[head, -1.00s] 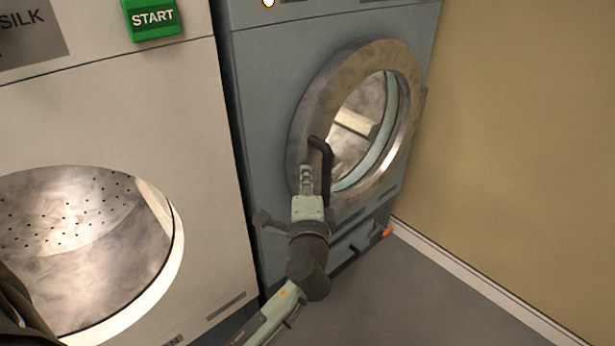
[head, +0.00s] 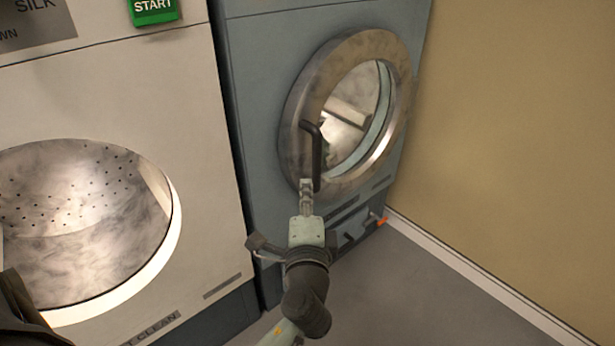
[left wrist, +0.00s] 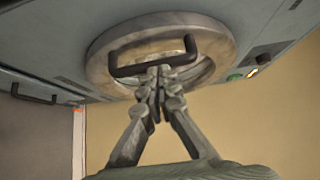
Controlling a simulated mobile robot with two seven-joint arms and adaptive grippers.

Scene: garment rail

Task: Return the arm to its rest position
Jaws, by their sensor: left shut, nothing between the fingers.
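My left gripper (head: 307,186) is in front of the blue-grey machine (head: 262,75), at the lower left of its round metal door (head: 300,90). Its fingers are shut with nothing between them. The fingertips appear close to the dark door handle (head: 317,158); I cannot tell whether they touch it. In the left wrist view the shut fingers (left wrist: 158,78) point up towards the handle (left wrist: 130,70) and the door ring (left wrist: 105,48). The door looks closed against the machine. My right gripper is not in view.
A cream machine (head: 130,90) with a round opening (head: 85,225) and a green START button (head: 153,10) stands at the left. A tan wall (head: 510,120) is at the right. Grey floor (head: 420,300) is clear at the lower right.

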